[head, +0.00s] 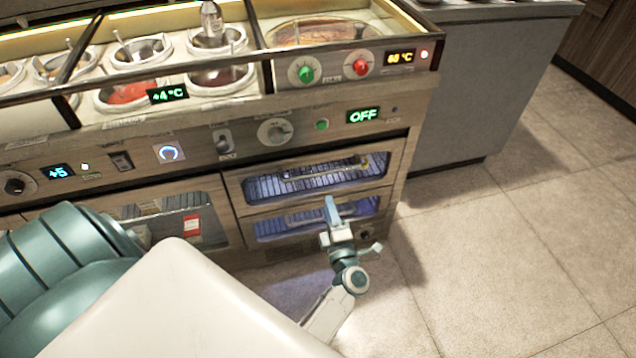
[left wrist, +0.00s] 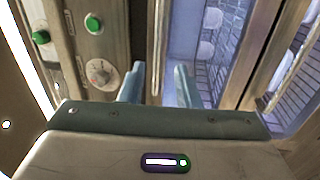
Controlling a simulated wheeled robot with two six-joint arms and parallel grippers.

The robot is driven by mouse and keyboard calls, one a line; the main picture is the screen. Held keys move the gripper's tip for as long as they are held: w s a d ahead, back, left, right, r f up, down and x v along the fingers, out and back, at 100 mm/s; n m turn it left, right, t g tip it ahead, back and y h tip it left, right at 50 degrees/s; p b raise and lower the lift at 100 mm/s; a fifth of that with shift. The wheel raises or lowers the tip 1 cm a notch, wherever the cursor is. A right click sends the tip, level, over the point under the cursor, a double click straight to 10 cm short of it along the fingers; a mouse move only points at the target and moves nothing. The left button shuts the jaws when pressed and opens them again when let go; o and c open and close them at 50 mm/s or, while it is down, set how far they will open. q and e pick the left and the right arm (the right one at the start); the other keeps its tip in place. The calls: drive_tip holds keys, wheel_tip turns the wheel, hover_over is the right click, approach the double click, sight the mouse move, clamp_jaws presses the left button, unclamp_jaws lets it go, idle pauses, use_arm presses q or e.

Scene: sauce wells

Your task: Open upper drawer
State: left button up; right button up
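The upper drawer (head: 238,190) is a wood-framed front with a long window at the lower right of the counter, and it looks shut. A thin bar handle (head: 325,171) runs across its window. My left gripper (head: 330,205) is in front of the drawers, its fingers pointing at the counter. In the left wrist view my left gripper (left wrist: 156,85) has its two bluish fingers apart, with the drawer's frame edge and lit window beyond them. I see nothing held, and contact with the handle cannot be told. My right gripper is not in view.
A lower drawer (head: 268,231) with a lit window sits below. Above are a control panel with a knob (head: 275,131) and an OFF display (head: 363,115), then sauce wells (head: 130,94). A grey cabinet (head: 462,100) stands at right. The tiled floor (head: 490,260) at right is clear.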

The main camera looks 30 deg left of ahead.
sight(318, 174)
use_arm(q)
drive_tip(key=shift+n, duration=0.3)
drive_tip(key=x, duration=1.1)
drive_tip(key=shift+s+a+r, duration=0.15)
drive_tip(key=shift+s, duration=0.05)
clamp_jaws()
